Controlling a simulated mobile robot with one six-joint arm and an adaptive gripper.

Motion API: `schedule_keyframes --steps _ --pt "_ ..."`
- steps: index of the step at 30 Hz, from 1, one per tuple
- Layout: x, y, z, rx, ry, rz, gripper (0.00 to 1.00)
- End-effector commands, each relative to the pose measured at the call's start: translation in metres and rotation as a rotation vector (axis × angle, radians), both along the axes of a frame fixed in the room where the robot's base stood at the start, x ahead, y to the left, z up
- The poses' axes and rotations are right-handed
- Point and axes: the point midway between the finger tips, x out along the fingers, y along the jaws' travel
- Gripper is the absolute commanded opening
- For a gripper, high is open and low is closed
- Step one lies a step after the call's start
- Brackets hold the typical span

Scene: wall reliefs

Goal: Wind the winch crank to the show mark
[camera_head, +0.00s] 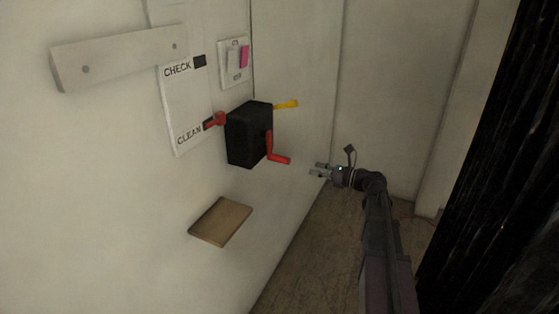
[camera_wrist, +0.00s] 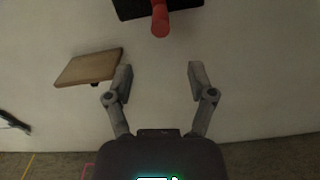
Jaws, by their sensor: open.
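The winch is a black box (camera_head: 248,134) on the white wall, with a red crank (camera_head: 272,150) on its right face. The crank arm hangs down and its handle sticks out to the right. A yellow pointer-like piece (camera_head: 287,104) is at the box's upper right. My gripper (camera_head: 319,171) is open and empty, to the right of the crank handle and apart from it. In the wrist view my gripper (camera_wrist: 159,80) has its fingers spread, with the red crank (camera_wrist: 160,18) above them and the black box (camera_wrist: 185,5) at the top edge. I cannot read a show mark.
A label plate (camera_head: 185,105) reads CHECK and CLEAN, with a red knob (camera_head: 219,118) beside CLEAN. A switch plate (camera_head: 235,62) sits above the winch. A wooden shelf (camera_head: 220,221) juts out below; it also shows in the wrist view (camera_wrist: 88,67). Space around my gripper is clear.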

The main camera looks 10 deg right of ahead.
Motion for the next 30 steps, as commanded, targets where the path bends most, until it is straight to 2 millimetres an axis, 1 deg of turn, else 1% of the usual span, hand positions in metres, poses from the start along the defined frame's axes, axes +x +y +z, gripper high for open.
schedule_keyframes --steps 5,11,30 --pt "0.005 0.007 0.000 -0.001 0.000 0.002 0.71" --pt "0.016 0.023 0.000 -0.001 0.000 0.003 0.71" --pt "0.070 0.096 0.000 -0.001 0.000 0.003 0.71"
